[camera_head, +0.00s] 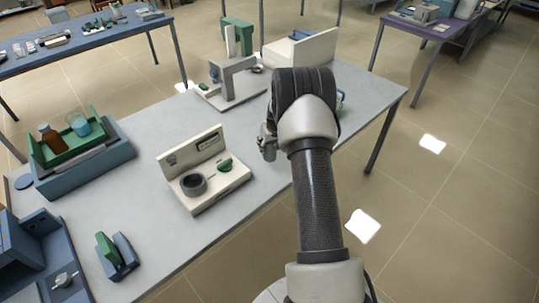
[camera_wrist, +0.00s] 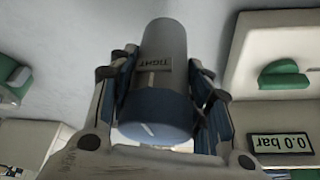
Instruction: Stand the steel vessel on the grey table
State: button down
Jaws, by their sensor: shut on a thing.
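The steel vessel (camera_wrist: 165,40) is a grey cylinder with a blue cap (camera_wrist: 155,112) and a label reading TIGHT. My gripper (camera_wrist: 160,90) is shut on it, one finger on each side, in the wrist view. In the head view my gripper (camera_head: 268,145) shows only in part beside my arm, over the back right part of the grey table (camera_head: 140,195).
A cream fixture with a dark ring (camera_head: 193,184) and a green knob stands left of my gripper. A press-like stand (camera_head: 235,85) and a cream unit (camera_head: 310,47) are behind. Bare tabletop lies around the fixture.

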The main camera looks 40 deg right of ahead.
aim_at(270, 153)
jog(key=shift+f+b, duration=0.5)
jog(key=shift+f, duration=1.7)
jog(key=shift+f, duration=0.2)
jog(key=c, duration=0.8)
grip_release()
